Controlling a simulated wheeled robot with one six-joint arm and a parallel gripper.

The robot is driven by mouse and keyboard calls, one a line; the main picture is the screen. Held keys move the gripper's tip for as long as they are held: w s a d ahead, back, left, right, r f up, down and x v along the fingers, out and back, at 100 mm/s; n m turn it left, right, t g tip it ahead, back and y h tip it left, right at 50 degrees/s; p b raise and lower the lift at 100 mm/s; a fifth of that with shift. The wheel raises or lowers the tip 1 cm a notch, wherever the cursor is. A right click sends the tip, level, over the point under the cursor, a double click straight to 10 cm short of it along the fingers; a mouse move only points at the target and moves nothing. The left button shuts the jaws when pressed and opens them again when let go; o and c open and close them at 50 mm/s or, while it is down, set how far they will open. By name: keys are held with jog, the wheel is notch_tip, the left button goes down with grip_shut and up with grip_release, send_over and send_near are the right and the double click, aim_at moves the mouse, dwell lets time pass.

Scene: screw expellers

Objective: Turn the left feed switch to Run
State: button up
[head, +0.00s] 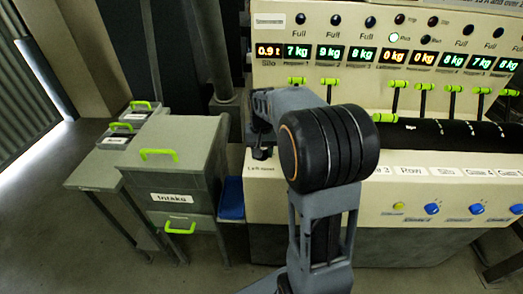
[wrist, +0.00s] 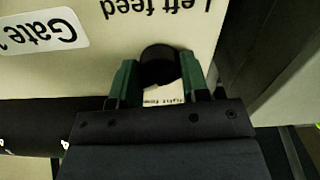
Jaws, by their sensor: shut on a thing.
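The left feed switch, a black round knob (wrist: 158,66), sits on the cream panel beside the upside-down printed words "Left feed" (wrist: 160,7) in the wrist view. My gripper (wrist: 157,78) has its two green fingers on either side of the knob, closed on it. A small white label below the knob is partly covered by the gripper, and I cannot read which setting the knob points to. In the head view my gripper (head: 262,150) is at the left end of the cream console (head: 380,170), and my own arm hides much of that area.
Green-handled levers (head: 397,85) stand along the console under several lit displays (head: 392,56). Blue knobs (head: 432,208) are on its lower front at right. A grey cabinet marked "Intake" (head: 172,198) and a blue box (head: 231,198) stand left of it. Open floor lies at front left.

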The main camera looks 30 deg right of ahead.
dwell(0.3)
jog(key=o, duration=0.9)
jog(key=shift+r, duration=0.1)
notch_tip(320, 180, up, 14)
jog(key=shift+f+p, duration=0.15)
jog(key=shift+p, duration=0.75)
